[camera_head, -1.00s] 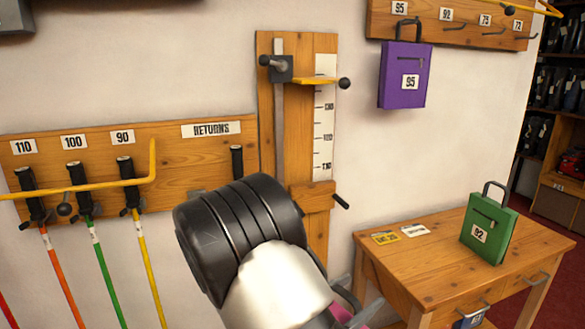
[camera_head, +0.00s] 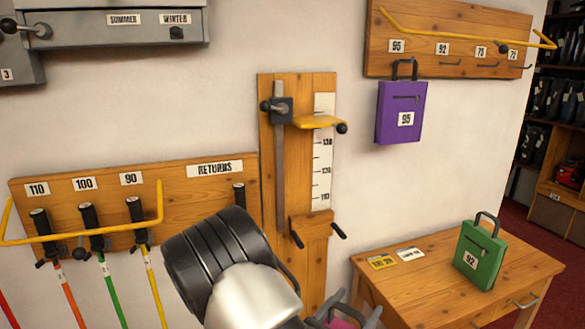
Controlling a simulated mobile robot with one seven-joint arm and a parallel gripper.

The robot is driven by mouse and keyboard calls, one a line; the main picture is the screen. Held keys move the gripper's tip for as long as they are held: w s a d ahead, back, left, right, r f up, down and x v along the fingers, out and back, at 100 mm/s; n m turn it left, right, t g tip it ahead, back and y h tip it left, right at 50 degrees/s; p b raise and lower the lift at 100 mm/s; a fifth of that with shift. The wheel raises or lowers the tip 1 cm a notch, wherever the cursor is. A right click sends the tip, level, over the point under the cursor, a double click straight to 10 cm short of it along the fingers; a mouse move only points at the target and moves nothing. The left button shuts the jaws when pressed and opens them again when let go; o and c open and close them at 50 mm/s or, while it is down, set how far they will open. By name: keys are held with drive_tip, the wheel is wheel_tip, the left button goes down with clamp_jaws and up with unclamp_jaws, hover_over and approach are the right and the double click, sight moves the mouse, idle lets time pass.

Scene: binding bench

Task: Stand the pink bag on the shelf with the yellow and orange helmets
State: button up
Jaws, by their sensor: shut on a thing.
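My gripper (camera_head: 345,305) shows only in part at the bottom edge, behind my dark arm link. Its grey fingers are around a pink thing (camera_head: 345,322), which looks like the pink bag. Most of the bag is cut off below the picture, so its tilt and number cannot be told. No yellow or orange helmets are clearly in view. At the far right, dark shelving (camera_head: 555,130) holds several dark items and a red item (camera_head: 571,172).
A wooden table (camera_head: 400,285) at lower right bears a green bag (camera_head: 480,255) and two cards. A purple bag (camera_head: 400,112) hangs from a hook board (camera_head: 430,65). A measuring board (camera_head: 298,170) and a returns rack (camera_head: 190,190) with poles are on the wall. Red floor shows at right.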

drive_tip(key=shift+s+a+f+n+t+y, duration=0.15)
drive_tip(key=shift+n+t+y, duration=0.25)
drive_tip(key=shift+y, duration=0.25)
drive_tip(key=shift+s+a+f+n+t+y, duration=0.1)
drive_tip(key=shift+n+t+y, duration=0.2)
drive_tip(key=shift+n+y, duration=0.3)
drive_tip(key=shift+w, duration=0.15)
